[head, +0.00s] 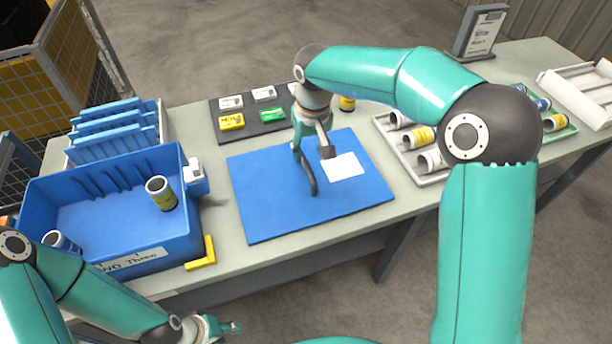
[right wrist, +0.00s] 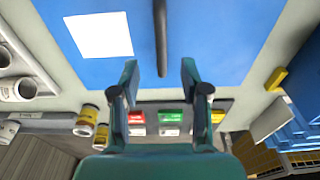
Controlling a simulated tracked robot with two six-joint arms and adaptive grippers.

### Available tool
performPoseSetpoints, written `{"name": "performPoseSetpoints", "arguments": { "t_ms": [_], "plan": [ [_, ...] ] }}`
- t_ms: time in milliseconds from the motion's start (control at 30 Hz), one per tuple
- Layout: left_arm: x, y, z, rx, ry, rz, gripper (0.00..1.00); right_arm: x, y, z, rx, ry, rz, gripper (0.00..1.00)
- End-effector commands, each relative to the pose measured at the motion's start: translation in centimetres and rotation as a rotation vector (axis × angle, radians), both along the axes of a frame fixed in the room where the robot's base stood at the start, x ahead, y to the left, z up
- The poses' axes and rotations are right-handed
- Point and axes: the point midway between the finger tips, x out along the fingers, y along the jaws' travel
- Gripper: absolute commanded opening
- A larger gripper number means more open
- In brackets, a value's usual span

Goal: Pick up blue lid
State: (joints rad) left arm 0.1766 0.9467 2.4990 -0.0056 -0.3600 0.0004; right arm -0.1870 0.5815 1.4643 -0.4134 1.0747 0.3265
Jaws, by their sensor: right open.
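A flat blue panel (head: 258,205), which could be a mat or the lid, lies on the table and carries a white card (head: 343,167). It also shows in the right wrist view (right wrist: 215,30). A dark bar (head: 309,178) stretches over it; I cannot tell whether it is attached. Several blue lid-like panels (head: 118,118) stand upright in a white rack at the left. My right gripper (head: 313,152) is open and empty above the blue panel, its fingers (right wrist: 160,80) either side of the bar's near end. My left gripper (head: 232,327) is low in front of the table; its jaw gap is unclear.
A blue crate (head: 110,225) holding cans stands at the left, beside a yellow corner bracket (head: 202,254). A dark mat (head: 248,132) with small boxes lies behind the panel. A tray (head: 400,155) of cans stands at the right, and a sign (head: 481,32) at the back.

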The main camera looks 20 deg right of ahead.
Motion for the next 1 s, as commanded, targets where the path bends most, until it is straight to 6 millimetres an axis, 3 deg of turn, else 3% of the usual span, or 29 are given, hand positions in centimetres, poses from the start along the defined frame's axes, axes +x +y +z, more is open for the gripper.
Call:
{"name": "performPoseSetpoints", "arguments": {
  "t_ms": [100, 367, 700, 1000],
  "plan": [
    [0.0, 0.0, 0.1, 0.000, 0.000, 0.000, 0.40, 0.2, 0.0, -1.9, 0.000, 0.002, 0.000, 0.46],
    [0.0, 0.0, 0.3, 0.000, 0.000, 0.000, 0.40, 0.5, 0.0, -3.5, 0.000, 0.002, 0.000, 0.46],
    [0.0, 0.0, 1.1, 0.000, 0.000, 0.000, 0.40, 1.5, 0.2, -7.6, 0.000, 0.002, 0.000, 0.46],
    [0.0, 0.0, 1.1, 0.000, 0.000, 0.000, 0.40, 1.5, 0.2, -8.1, 0.001, -0.001, 0.000, 0.44]
  ]
}}
